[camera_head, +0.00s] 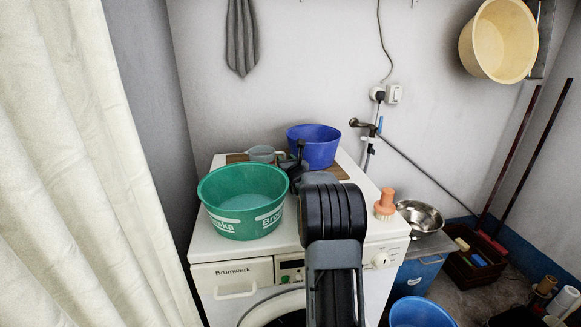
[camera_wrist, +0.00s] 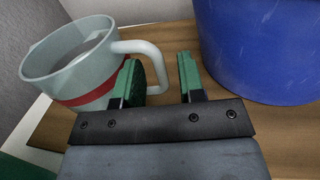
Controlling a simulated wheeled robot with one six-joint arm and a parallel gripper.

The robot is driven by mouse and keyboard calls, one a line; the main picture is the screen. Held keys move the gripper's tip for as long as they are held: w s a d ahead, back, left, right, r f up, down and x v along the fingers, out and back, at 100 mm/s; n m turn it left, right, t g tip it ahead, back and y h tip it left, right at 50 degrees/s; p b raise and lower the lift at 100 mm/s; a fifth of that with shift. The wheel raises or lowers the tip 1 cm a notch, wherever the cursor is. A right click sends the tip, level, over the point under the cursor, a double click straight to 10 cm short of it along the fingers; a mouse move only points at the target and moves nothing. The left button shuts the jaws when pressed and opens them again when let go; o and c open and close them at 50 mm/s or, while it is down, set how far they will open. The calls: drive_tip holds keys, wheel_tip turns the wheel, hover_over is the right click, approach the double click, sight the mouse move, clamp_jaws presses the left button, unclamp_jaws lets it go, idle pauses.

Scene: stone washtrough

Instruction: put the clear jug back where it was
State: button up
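The clear jug (camera_wrist: 75,65) is pale and translucent, with a red band and a white handle (camera_wrist: 155,62). It stands upright on a brown wooden board (camera_wrist: 270,130) on top of the washing machine. In the head view the jug (camera_head: 262,153) is behind the green basin, left of the blue basin. My gripper (camera_wrist: 160,80) is open, its green fingers pointing at the jug's handle side. The handle's outer part shows between the fingertips in the wrist view; I cannot tell whether they touch it. In the head view my arm partly hides the gripper (camera_head: 296,160).
A green basin (camera_head: 240,208) stands at the front left of the washing machine (camera_head: 228,278). A blue basin (camera_wrist: 255,50) is close to the right finger. An orange bottle (camera_head: 385,205) stands at the right edge. A metal bowl (camera_head: 420,215) is beyond it. A tap (camera_head: 365,126) projects from the wall.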

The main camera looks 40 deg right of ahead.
drive_tip(key=v, duration=1.2)
drive_tip(key=shift+b, duration=0.4)
